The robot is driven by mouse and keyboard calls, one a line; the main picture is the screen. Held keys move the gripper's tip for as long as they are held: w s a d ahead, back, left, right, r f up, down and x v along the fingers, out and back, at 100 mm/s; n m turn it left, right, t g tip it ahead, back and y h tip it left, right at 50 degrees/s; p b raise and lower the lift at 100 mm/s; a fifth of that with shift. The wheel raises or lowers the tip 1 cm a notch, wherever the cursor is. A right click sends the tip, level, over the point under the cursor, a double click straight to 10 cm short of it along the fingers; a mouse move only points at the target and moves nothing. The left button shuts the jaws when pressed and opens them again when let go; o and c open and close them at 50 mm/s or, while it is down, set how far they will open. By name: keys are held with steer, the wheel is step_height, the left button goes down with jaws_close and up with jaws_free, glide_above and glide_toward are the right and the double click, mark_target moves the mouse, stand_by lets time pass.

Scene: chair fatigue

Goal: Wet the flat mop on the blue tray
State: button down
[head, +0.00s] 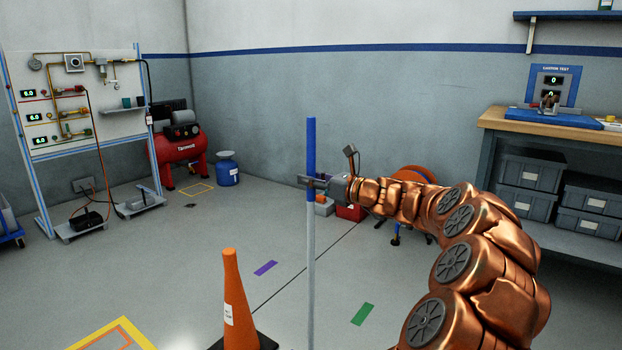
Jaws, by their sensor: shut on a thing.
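My gripper (314,184) is shut on a long upright pole with a blue upper grip (311,140) and a pale grey lower shaft (311,270). I take this pole to be the handle of the flat mop. It stands nearly vertical in the middle of the head view. Its lower end runs out of the bottom of the picture, so the mop head is not visible. No blue tray that I can identify for wetting shows in this view.
An orange cone (234,300) stands just left of the pole. A workbench (560,138) with grey bins is at the right. A red compressor (178,148) and a blue canister (227,170) stand by the back left wall. Floor between them is mostly clear.

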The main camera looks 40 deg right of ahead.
steer(key=shift+f, duration=0.6)
stand_by(1.4)
